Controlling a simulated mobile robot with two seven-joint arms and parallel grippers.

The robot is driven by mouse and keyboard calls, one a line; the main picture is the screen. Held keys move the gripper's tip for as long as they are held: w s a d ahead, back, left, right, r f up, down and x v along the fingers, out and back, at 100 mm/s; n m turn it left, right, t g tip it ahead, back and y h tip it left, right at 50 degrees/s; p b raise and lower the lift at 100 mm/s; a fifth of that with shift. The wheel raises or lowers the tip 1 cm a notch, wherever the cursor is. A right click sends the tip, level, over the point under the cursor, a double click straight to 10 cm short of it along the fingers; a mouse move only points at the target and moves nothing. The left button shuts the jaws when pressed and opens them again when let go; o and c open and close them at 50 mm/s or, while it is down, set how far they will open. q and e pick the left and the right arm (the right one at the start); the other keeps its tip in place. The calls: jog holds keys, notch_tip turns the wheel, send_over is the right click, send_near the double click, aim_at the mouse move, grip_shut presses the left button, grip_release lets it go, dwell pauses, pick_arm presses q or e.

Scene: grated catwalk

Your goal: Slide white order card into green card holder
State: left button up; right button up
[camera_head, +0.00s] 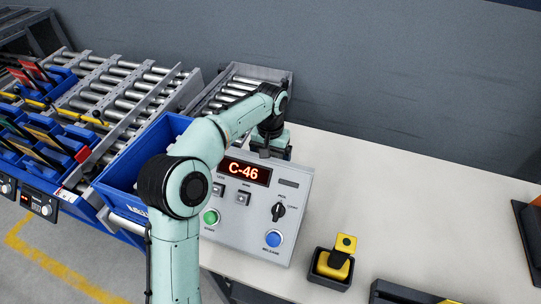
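I cannot make out a white order card in this view. A dark green edge (16,127) shows among slanted coloured pieces at the far left, by the blue bins; I cannot tell whether it is the green card holder. My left arm rises from the bottom left and reaches over the grey control panel (238,236). My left gripper (266,150) points down at the panel's back edge, beside the lit C-46 display (244,170). Its fingertips are small and dark, so I cannot tell whether it is open or holds anything. My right gripper is out of view.
A blue tote (122,184) stands left of the panel, partly behind my arm. Roller conveyors (120,88) run behind it. A yellow device (338,254) sits in a black cradle on the pale table (420,205). The table's middle right is clear.

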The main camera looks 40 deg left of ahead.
pick_arm(q)
jog(key=shift+f, duration=0.65)
jog(key=o, duration=0.8)
jog(key=shift+c, duration=0.2)
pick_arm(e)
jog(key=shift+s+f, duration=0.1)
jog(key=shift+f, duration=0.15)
pick_arm(q)
jog(key=shift+r, duration=0.15)
jog(key=shift+r+p, duration=1.55)
jog(key=shift+r, duration=0.75)
jog(key=shift+r+p, duration=1.1)
jog(key=shift+r, duration=0.55)
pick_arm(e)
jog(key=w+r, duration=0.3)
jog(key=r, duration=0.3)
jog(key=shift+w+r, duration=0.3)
pick_arm(q)
jog(key=shift+a, duration=0.1)
